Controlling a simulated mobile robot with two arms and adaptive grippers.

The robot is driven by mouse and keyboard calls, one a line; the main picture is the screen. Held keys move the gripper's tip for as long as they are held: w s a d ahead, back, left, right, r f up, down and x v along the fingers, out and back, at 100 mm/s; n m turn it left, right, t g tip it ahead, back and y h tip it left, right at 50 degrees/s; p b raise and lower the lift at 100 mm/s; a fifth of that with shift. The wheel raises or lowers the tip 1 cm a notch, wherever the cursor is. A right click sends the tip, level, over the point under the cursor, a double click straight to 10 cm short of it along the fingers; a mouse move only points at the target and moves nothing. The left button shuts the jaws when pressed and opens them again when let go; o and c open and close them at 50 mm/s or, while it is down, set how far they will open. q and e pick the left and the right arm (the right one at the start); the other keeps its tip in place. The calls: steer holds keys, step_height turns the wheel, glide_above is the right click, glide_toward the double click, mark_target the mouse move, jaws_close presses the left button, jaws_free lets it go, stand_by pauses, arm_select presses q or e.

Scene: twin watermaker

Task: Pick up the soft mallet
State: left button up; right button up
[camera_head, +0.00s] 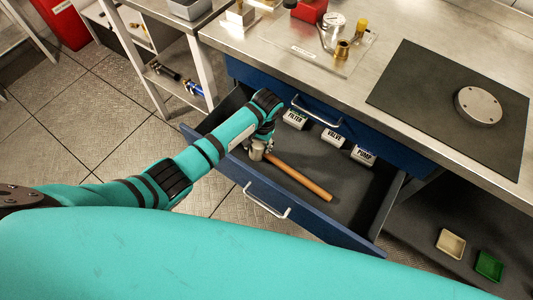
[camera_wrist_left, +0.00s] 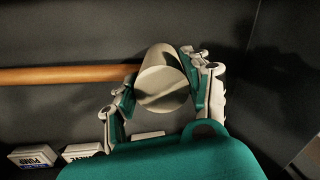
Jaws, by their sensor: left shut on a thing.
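The soft mallet has a wooden handle (camera_head: 303,178) and a pale grey cylindrical head (camera_head: 257,151), and it is at the open blue drawer (camera_head: 268,193). In the left wrist view the mallet head (camera_wrist_left: 163,92) sits between the two fingers, with the handle (camera_wrist_left: 60,75) running off to the left. My left gripper (camera_head: 264,143) reaches down into the drawer and is shut on the mallet head; it also shows in the left wrist view (camera_wrist_left: 162,77). I cannot tell whether the mallet is clear of the drawer floor. My right gripper is not in view.
Small boxes marked FILTER (camera_head: 295,119), VALVE (camera_head: 332,136) and PUMP (camera_head: 363,154) line the drawer's back. The steel bench (camera_head: 385,45) above carries a black mat (camera_head: 425,95) with a round metal flange (camera_head: 479,105). Small trays, beige (camera_head: 450,243) and green (camera_head: 489,266), sit at lower right.

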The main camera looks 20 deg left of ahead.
arm_select(q)
jaws_close()
steer(key=shift+w+r, duration=0.1)
steer(key=shift+r, duration=0.15)
step_height(320, 180, up, 10)
steer(key=shift+f+p, duration=0.15)
steer(key=shift+p, duration=0.45)
steer(key=o, duration=0.8)
jaws_free()
jaws_close()
